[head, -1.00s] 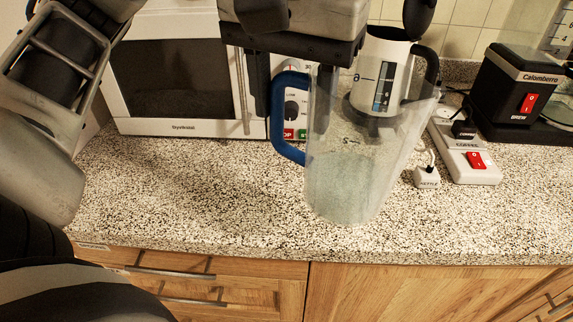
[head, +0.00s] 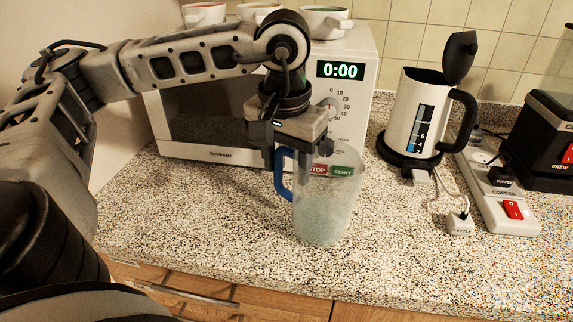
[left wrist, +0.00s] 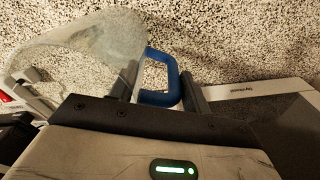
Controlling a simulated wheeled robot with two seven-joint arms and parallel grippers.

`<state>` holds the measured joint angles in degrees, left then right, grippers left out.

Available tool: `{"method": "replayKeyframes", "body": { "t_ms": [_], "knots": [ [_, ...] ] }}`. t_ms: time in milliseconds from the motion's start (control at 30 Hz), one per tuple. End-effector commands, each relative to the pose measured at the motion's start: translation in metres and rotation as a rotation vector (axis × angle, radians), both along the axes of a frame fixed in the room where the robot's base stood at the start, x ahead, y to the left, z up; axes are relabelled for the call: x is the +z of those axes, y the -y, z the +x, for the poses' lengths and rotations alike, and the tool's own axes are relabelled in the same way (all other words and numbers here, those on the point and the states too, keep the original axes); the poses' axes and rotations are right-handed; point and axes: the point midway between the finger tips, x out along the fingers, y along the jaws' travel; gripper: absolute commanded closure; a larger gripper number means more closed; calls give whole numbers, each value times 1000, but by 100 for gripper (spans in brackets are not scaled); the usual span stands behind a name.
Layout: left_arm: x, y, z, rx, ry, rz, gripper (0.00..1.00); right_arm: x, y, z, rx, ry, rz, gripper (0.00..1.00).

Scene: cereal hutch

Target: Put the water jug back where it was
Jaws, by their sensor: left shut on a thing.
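The water jug (head: 328,205) is clear, with a blue handle (head: 284,181). It is upright at the front of the microwave's right side, left of the kettle. My left gripper (head: 287,160) comes down from above and is shut on the handle. In the left wrist view, the fingers lie on both sides of the blue handle (left wrist: 158,97), and the jug body (left wrist: 105,42) is at upper left. I cannot tell whether the jug's base touches the counter. My right gripper is not in view.
A white microwave (head: 225,125) with several bowls on top stands behind. The kettle (head: 415,112), its lid raised, sits on a black base to the right. A power strip (head: 495,200) and coffee machine (head: 548,140) are farther right. The speckled counter (head: 190,215) is clear at front left.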

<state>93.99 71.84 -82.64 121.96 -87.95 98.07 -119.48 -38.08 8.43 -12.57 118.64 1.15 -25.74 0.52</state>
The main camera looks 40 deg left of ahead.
Motion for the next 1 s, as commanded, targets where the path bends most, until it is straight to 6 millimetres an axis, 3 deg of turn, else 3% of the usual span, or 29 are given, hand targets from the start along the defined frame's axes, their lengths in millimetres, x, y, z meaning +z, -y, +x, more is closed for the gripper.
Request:
{"method": "replayKeyframes", "body": {
  "t_ms": [133, 467, 500, 567, 833, 1000],
  "knots": [
    [-10, 0, 1, 2, 4, 0, 100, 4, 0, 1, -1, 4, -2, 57],
    [-15, 0, 1, 2, 3, -2, 100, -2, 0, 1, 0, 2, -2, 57],
    [-15, 0, 0, 2, 2, -1, 47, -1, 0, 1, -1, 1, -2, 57],
    [-14, 0, 0, 2, 2, -1, 30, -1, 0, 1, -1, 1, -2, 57],
    [-13, 0, 0, 2, 2, -1, 30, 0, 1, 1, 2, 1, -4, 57],
    [-2, 1, 0, 2, 4, -1, 30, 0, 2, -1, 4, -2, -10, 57]
  ]
}}
